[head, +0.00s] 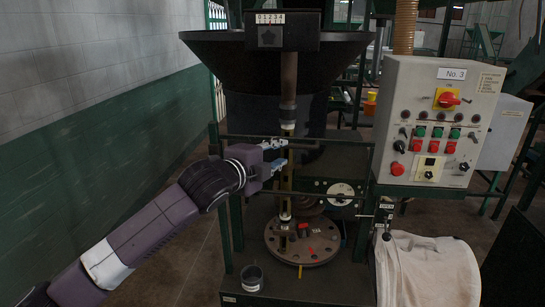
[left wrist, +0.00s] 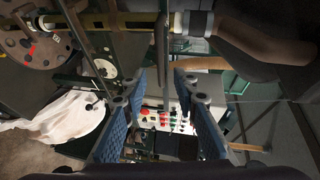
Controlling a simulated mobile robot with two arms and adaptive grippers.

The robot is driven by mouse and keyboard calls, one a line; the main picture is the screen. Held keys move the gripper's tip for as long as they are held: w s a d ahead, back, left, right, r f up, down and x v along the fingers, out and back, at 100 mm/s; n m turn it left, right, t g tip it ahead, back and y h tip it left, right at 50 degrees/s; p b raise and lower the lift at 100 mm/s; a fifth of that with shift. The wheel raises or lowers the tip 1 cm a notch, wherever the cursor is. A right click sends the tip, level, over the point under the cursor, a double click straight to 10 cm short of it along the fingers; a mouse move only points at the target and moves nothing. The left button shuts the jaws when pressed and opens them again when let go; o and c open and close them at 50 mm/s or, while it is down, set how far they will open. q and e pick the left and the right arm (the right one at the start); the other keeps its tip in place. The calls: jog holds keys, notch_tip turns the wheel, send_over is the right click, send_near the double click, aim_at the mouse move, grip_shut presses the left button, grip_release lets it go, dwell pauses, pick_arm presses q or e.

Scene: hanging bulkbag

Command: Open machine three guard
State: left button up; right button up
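Machine three shows in the head view with its grey control panel (head: 437,125), labelled No. 3, at the right. A dark green frame (head: 228,200) stands around its round brown plate (head: 302,241). I cannot clearly tell which part of this frame is the guard. My left gripper (head: 282,153) reaches in from the left, in front of the machine's vertical pipe in the picture. Its blue fingers are apart with nothing seen held between them. In the left wrist view the gripper (left wrist: 160,80) is also open, with the control panel (left wrist: 168,120) beyond it. My right gripper is not in view.
A wide black hopper (head: 225,48) overhangs the machine. A small dark can (head: 252,277) sits at the base's front left. A white bag (head: 427,272) hangs below the panel. A grey and green wall (head: 95,110) runs along the left, with open floor beside it.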

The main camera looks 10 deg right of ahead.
pick_arm(q)
jog(key=v, duration=0.3)
jog(key=shift+d, duration=0.1)
jog(key=shift+f, duration=0.1)
